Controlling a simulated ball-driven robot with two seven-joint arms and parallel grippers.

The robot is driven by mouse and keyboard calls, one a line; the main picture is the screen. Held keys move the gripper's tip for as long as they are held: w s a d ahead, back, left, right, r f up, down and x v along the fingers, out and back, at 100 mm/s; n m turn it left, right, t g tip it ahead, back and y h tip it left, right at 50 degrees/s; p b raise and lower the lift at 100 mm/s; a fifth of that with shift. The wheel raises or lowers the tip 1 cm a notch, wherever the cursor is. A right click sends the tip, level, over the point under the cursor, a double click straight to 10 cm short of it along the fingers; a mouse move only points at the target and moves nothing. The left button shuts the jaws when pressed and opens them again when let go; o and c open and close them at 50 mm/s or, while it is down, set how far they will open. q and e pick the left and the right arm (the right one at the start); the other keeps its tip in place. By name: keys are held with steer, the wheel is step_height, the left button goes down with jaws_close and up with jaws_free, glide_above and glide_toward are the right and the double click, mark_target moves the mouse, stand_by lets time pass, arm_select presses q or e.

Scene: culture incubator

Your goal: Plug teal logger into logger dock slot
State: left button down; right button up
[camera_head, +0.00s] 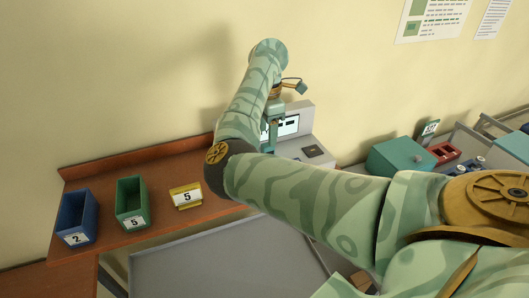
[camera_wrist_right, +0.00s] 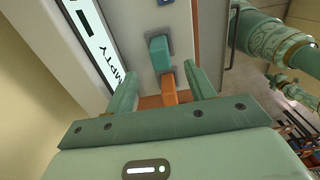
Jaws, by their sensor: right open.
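A teal block (camera_wrist_right: 160,52), which looks like the teal logger, sits in a dark-rimmed slot on the pale face of the dock (camera_wrist_right: 137,30) in the right wrist view. In the head view my right gripper (camera_head: 273,135) hangs downward in front of the dock (camera_head: 306,121), and the blocks are hidden. My left gripper is not in view.
The dock's screen (camera_wrist_right: 95,38) reads "EMPTY". A blue bin (camera_head: 75,217), a green bin (camera_head: 131,202) and a yellow number holder (camera_head: 186,196) stand on the wooden shelf. A teal box (camera_head: 398,158) and a red rack (camera_head: 445,153) are at right.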

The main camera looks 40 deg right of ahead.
steer(key=shift+d, duration=0.1)
steer(key=shift+s, duration=0.1)
steer(key=shift+s+f, duration=0.1)
steer(key=shift+f+b, duration=0.25)
steer(key=shift+b, duration=0.1)
step_height(320, 180, down, 8)
steer(key=b, duration=0.6)
steer(key=shift+r, duration=0.2)
steer(key=shift+f+b, duration=0.4)
steer(key=shift+b, duration=0.15)
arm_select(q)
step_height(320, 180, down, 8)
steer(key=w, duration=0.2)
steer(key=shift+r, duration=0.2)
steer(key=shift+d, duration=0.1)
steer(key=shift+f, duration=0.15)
